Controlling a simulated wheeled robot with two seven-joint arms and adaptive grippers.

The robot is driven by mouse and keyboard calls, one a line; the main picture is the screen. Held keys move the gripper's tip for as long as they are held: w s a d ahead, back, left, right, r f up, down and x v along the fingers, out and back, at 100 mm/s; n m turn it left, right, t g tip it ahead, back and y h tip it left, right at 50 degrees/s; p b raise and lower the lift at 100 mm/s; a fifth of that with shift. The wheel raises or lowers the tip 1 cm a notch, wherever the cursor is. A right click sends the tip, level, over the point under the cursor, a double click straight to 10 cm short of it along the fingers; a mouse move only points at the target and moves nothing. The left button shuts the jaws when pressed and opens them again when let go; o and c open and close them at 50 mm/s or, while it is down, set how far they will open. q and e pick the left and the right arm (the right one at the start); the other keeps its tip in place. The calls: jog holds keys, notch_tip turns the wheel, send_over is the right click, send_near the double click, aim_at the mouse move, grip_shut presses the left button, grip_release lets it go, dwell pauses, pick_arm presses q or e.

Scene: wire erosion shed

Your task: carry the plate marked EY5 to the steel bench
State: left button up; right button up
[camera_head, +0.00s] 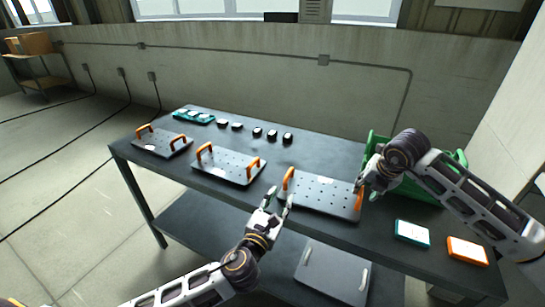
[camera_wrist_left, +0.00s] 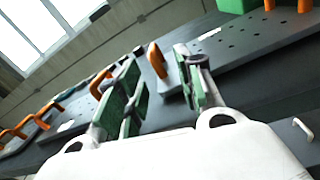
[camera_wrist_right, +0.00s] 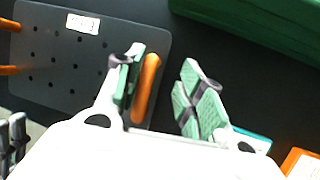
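Three dark perforated plates with orange handles lie on the dark table (camera_head: 325,150): a left plate (camera_head: 160,145), a middle plate (camera_head: 228,168) and a right plate (camera_head: 322,199). No marking is legible, so I cannot tell which is EY5. A pale label (camera_wrist_right: 82,24) shows on the right plate in the right wrist view. My left gripper (camera_head: 276,200) is open near that plate's left handle (camera_wrist_left: 157,60), which appears between its fingers. My right gripper (camera_wrist_right: 160,85) is open, with the right handle (camera_wrist_right: 147,88) between its fingers, nearer the left one. I cannot identify a steel bench.
A green crate (camera_head: 376,145) stands behind my right gripper. A teal-edged box (camera_head: 412,233) and an orange box (camera_head: 467,251) lie at the right. Several small black items (camera_head: 257,132) and a teal tray (camera_head: 193,116) are at the back. A grey panel (camera_head: 333,272) sits below.

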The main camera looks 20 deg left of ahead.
jog(key=v, duration=1.1)
dwell(0.3)
